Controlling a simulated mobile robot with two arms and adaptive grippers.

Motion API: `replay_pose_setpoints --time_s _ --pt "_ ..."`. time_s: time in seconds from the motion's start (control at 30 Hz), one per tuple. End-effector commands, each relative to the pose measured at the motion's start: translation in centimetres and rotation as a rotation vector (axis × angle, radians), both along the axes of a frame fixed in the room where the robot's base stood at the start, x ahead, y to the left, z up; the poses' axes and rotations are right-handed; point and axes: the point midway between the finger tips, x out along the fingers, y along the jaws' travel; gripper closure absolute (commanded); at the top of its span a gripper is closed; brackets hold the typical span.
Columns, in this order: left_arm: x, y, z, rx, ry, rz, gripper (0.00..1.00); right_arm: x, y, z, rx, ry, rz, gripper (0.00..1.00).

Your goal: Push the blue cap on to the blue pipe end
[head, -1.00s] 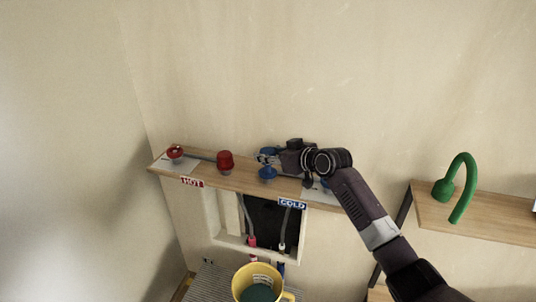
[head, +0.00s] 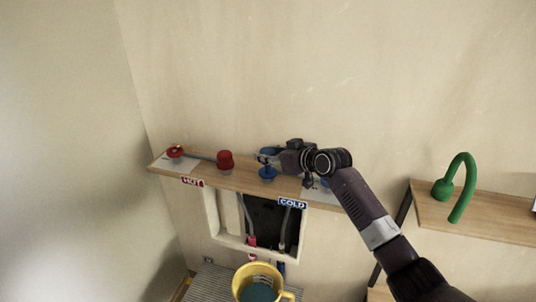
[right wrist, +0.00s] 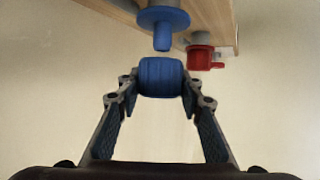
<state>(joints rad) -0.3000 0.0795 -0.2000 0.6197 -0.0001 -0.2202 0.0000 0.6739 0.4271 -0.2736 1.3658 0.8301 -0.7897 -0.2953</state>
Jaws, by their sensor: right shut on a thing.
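The blue cap (right wrist: 160,77) is a ridged blue cylinder. It sits between the fingertips of my right gripper (right wrist: 158,82), which is shut on it. In the head view, the right gripper (head: 268,157) is over the shelf, partly hiding the cap. The blue pipe end (right wrist: 161,35), with a wide round flange and a narrow tip, is fixed to the shelf. It also shows in the head view (head: 267,175), just below the gripper. In the wrist view the cap is in line with the tip, with a small gap between them. My left gripper is not in view.
The wooden shelf (head: 243,179) also carries a red-capped fitting (head: 225,160) and a red valve (head: 175,152). A HOT label (head: 192,183) and a COLD label (head: 292,203) mark its edge. A yellow bucket (head: 258,275) stands below; a green faucet (head: 460,190) is on a right-hand shelf.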

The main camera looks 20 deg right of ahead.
Motion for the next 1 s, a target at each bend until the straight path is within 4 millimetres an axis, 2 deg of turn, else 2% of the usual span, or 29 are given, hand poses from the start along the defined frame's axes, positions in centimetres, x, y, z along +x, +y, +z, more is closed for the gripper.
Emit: replay_pose_setpoints --time_s 1.0 --pt "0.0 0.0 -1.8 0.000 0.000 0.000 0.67 0.0 0.0 -2.7 0.000 0.000 0.000 0.86"
